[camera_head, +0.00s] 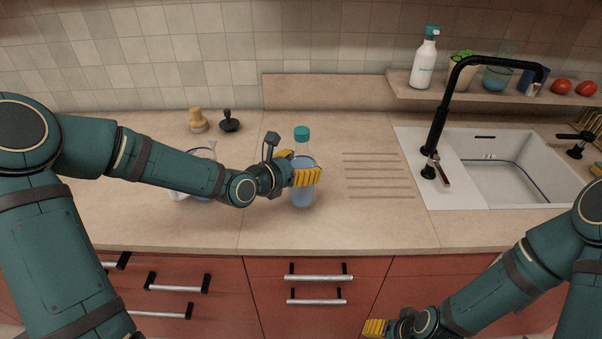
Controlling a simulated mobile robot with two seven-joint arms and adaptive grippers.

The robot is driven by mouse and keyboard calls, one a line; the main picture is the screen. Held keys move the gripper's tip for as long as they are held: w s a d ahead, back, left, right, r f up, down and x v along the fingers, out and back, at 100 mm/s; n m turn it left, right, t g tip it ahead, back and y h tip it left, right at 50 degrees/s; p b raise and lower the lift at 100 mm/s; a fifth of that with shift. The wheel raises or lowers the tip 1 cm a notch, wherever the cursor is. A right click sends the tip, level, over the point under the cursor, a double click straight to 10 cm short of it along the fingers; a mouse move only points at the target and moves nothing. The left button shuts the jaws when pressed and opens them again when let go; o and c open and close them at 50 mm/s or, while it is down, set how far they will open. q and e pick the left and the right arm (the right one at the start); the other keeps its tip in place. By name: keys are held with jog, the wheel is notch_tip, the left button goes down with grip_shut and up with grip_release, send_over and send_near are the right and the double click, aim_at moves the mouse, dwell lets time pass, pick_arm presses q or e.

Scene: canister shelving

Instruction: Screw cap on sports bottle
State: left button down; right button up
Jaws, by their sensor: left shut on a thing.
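A clear blue sports bottle (302,195) stands upright on the counter left of the sink. My right gripper (374,328) is low at the bottom of the view, in front of the red cabinets and away from the bottle. Its fingers are too small and partly cut off to tell their opening.
A white sink (512,168) with a black faucet (437,130) is at the right. A shelf behind it holds a spray bottle (424,62), a glass bowl (496,79) and tomatoes (561,87). A wooden item (198,121) and a black item (229,122) stand at the back left.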

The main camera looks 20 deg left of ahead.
pick_arm(q)
notch_tip(320, 180, down, 2)
jog(key=shift+f, duration=0.1)
grip_release()
jog(key=shift+f, duration=0.1)
